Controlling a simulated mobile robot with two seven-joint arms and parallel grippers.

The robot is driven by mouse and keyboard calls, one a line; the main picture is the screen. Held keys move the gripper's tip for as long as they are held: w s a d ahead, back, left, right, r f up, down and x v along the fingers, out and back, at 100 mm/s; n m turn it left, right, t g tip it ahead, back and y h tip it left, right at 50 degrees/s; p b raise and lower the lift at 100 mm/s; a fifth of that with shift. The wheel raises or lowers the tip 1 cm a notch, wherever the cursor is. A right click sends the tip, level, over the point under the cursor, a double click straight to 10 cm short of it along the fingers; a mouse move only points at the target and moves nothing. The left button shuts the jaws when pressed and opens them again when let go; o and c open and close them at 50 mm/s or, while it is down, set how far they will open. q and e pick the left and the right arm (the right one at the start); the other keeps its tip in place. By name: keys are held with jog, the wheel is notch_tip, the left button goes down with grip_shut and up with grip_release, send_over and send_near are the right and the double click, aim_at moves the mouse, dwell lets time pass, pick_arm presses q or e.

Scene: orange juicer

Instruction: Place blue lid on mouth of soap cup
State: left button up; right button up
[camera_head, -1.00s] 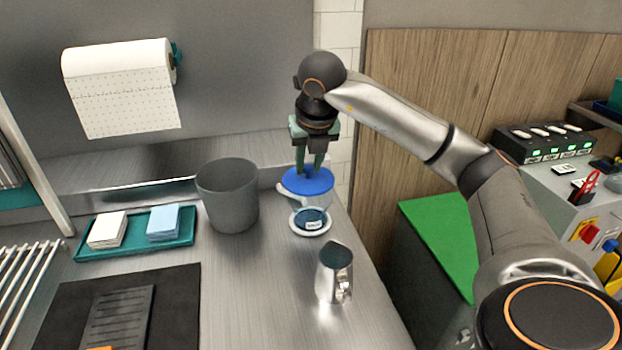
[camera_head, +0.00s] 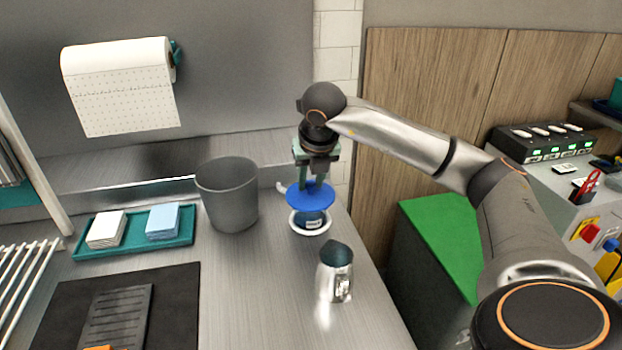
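The blue lid (camera_head: 310,196) is a round disc near the right end of the steel counter. My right gripper (camera_head: 314,180) reaches down onto its top and appears shut on the lid's middle; the grip point is partly hidden. The lid covers most of the soap cup. Below the lid shows the cup's lower part (camera_head: 314,220), with dark blue inside, a small label and a white ring around the base. A pale handle-like piece sticks out left of the lid. I cannot tell whether the lid touches the cup's mouth. My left gripper is not in view.
A grey bin (camera_head: 228,200) stands left of the cup. A steel pitcher (camera_head: 335,275) stands in front of it. A teal tray (camera_head: 183,237) with white and blue cloths lies further left. The counter's right edge is close to the cup.

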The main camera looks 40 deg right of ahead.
jog(key=o, duration=0.4)
jog(key=shift+r, duration=0.15)
jog(key=shift+r+p, duration=0.25)
jog(key=shift+p, duration=0.05)
jog(key=p+v, duration=0.1)
jog(key=v, duration=1.1)
jog(key=shift+r, duration=0.1)
